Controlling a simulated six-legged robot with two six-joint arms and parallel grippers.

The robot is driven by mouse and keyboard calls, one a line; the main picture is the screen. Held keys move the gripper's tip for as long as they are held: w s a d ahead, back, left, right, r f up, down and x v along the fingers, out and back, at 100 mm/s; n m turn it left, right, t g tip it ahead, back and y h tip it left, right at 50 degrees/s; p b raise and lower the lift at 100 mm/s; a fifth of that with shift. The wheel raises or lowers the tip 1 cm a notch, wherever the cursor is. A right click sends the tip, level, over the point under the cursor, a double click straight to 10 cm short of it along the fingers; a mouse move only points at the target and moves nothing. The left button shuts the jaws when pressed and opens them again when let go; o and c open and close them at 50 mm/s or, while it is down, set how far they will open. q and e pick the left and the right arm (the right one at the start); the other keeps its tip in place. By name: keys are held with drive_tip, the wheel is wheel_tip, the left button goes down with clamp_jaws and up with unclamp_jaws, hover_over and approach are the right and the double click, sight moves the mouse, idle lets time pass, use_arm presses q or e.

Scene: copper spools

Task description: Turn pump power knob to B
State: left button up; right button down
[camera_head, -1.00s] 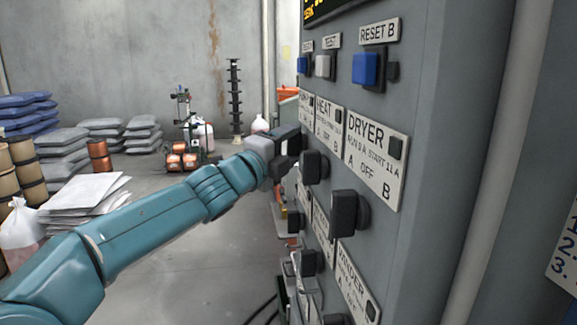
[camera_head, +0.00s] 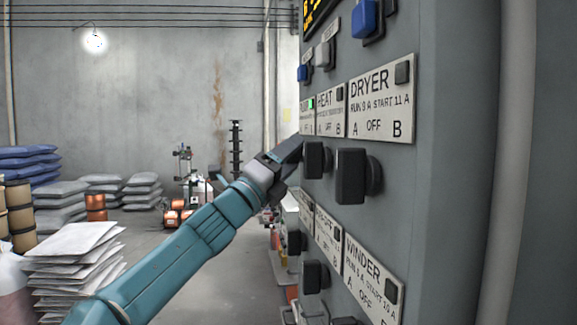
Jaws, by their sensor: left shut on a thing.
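The grey control panel (camera_head: 440,130) stands on the right, seen at a steep angle. The pump label plate (camera_head: 306,122) is the farthest in the upper row, partly readable, with a lit green lamp (camera_head: 311,104). My left gripper (camera_head: 289,152) is at the panel just below that plate, its jaws tilted up to the right. It is shut on the pump power knob, which the jaws hide, so I cannot read its pointing. My right gripper is not in view.
The heat knob (camera_head: 317,160) and dryer knob (camera_head: 351,176) stick out close by. The winder plate (camera_head: 372,281) and lower knobs (camera_head: 314,277) are below. Blue and grey buttons sit above. Sacks (camera_head: 75,245) and spools are on the floor at left.

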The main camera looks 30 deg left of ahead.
use_arm(q)
drive_tip(key=shift+a+r, duration=0.1)
drive_tip(key=shift+r, duration=0.15)
drive_tip(key=o, duration=1.1)
drive_tip(key=shift+f, duration=0.1)
drive_tip(key=shift+c, duration=0.2)
drive_tip(key=shift+f, duration=0.1)
drive_tip(key=b+v, duration=0.6)
drive_tip(key=v, duration=1)
drive_tip(key=shift+b, duration=0.35)
drive_tip(key=shift+s+f, duration=0.1)
